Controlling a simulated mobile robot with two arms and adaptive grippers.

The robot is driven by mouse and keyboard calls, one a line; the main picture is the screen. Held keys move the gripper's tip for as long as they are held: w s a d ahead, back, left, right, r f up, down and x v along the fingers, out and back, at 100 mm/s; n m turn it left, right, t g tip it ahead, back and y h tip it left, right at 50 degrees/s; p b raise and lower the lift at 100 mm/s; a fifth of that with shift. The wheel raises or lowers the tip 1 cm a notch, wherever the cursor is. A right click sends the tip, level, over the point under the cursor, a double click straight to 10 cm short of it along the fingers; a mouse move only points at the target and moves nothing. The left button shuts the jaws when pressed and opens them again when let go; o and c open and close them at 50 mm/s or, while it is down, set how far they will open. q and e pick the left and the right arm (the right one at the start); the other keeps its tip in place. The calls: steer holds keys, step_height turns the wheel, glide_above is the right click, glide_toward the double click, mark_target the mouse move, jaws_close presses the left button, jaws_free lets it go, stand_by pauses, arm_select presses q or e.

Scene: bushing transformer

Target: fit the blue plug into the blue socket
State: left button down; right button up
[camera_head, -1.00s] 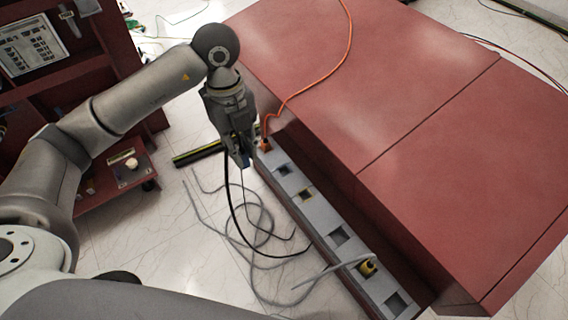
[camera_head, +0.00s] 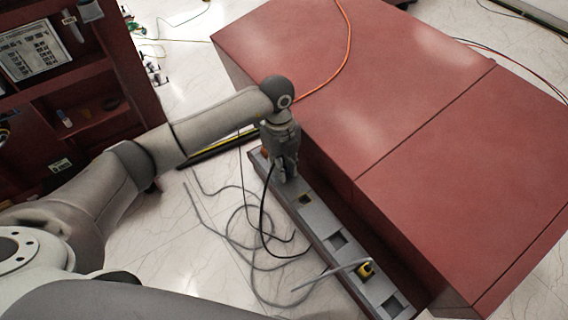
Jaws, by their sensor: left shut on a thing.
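My left gripper (camera_head: 285,178) reaches down over the far part of the grey socket strip (camera_head: 318,216). It is shut on the blue plug, which the fingers hide here. A black cable (camera_head: 264,205) hangs from the gripper down to the floor. I cannot tell whether the plug is in a socket. No blue socket can be made out. My right gripper is not in view.
A yellow plug (camera_head: 366,270) with a grey cable sits in the near part of the strip, between two dark open sockets. The red cabinet (camera_head: 400,110) runs along the strip's right side. Loose cables lie on the pale floor at its left.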

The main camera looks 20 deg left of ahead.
arm_select(q)
steer(key=shift+f, duration=0.1)
steer(key=c, duration=1.3)
jaws_free()
steer(key=shift+c, duration=0.2)
steer(key=shift+r, duration=0.2)
steer(key=shift+w+r, duration=0.1)
steer(key=shift+r, duration=0.2)
step_height(320, 180, up, 11)
steer(key=a+b, duration=0.1)
steer(key=shift+w, duration=0.35)
steer(key=shift+a+r, duration=0.1)
